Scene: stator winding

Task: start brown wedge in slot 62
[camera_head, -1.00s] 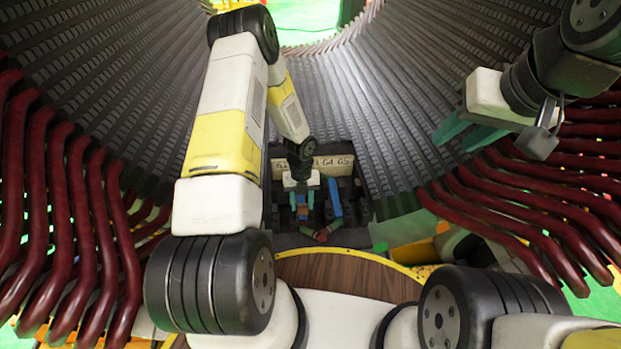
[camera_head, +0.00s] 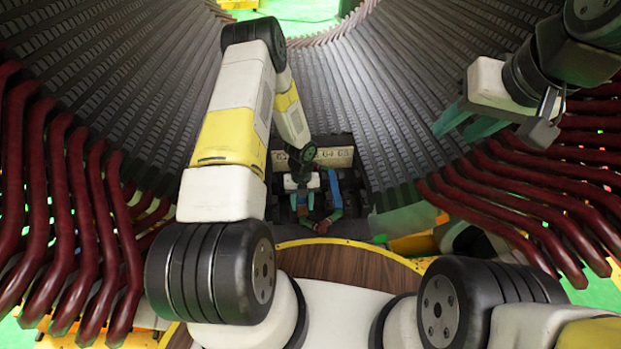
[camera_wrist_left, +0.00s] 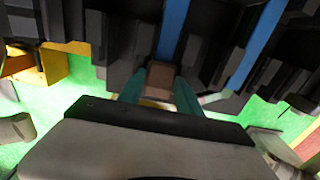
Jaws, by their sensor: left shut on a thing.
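My left gripper (camera_head: 304,200) is low among the dark slot ends below the label strip (camera_head: 335,158), on which some numbers in the sixties can be made out. In the left wrist view, its green fingers (camera_wrist_left: 159,92) are shut on the brown wedge (camera_wrist_left: 158,80). The wedge's end faces dark slot blocks, below a blue strip (camera_wrist_left: 172,32). I cannot tell whether the wedge has entered a slot. My right gripper (camera_head: 465,125) is open and empty at the upper right, apart from the slots.
Another blue strip (camera_wrist_left: 256,45) lies in a slot to the right. Dark red coil ends (camera_head: 70,210) line the left side, and more coil ends (camera_head: 530,200) line the right. A round wooden platform (camera_head: 340,265) with a yellow rim lies in front.

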